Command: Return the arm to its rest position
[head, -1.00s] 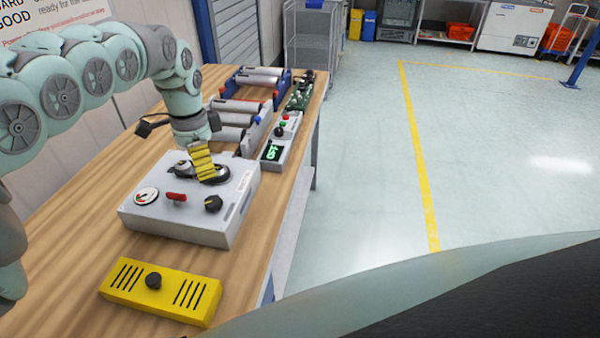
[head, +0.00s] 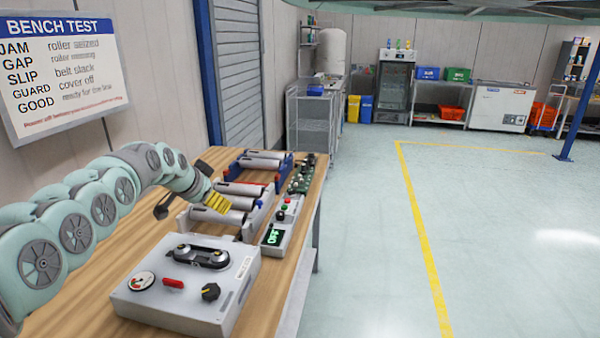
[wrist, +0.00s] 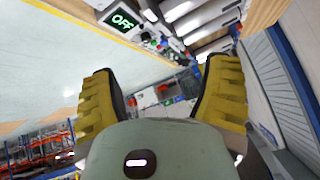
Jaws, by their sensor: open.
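My gripper (head: 214,195) is at the end of my pale green arm, raised above the bench behind the grey test box (head: 170,300). It appears in front of the metal rollers in the head view. In the wrist view, my gripper (wrist: 162,95) has its two yellow ribbed fingers spread wide apart, with nothing between them. My arm comes in from the left and stretches out over the wooden bench (head: 95,268).
The test box bears a black belt (head: 203,256), a gauge, a red switch and a black knob (head: 210,292). A control panel with a green display (head: 273,237) stands beyond it. A wall sign (head: 62,70) hangs behind my arm. Open floor (head: 390,270) lies right.

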